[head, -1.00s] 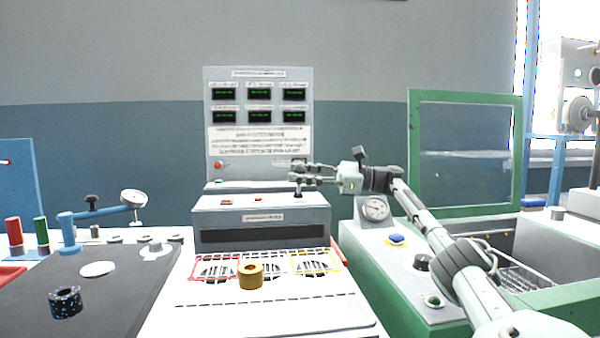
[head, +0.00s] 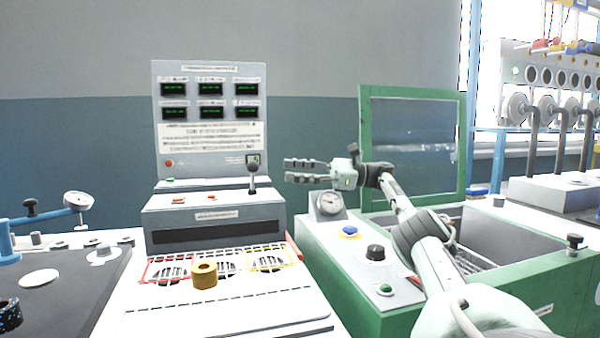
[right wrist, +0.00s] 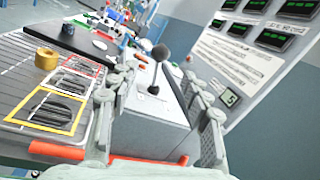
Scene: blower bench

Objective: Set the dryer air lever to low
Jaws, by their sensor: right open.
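The air lever (head: 252,178) is a short stalk with a dark ball knob, standing nearly upright on the right of the grey dryer housing (head: 214,208). In the right wrist view the lever (right wrist: 157,66) stands between the two fingers, farther off. My right gripper (head: 287,171) is open and empty, to the right of the lever and apart from it in the head view. Its fingers point left toward the lever. My left gripper is not in view.
A panel (head: 208,125) with green displays and a red button rises behind the housing. A green tank (head: 365,311) with a gauge (head: 330,203) and knobs stands on the right, below my right arm.

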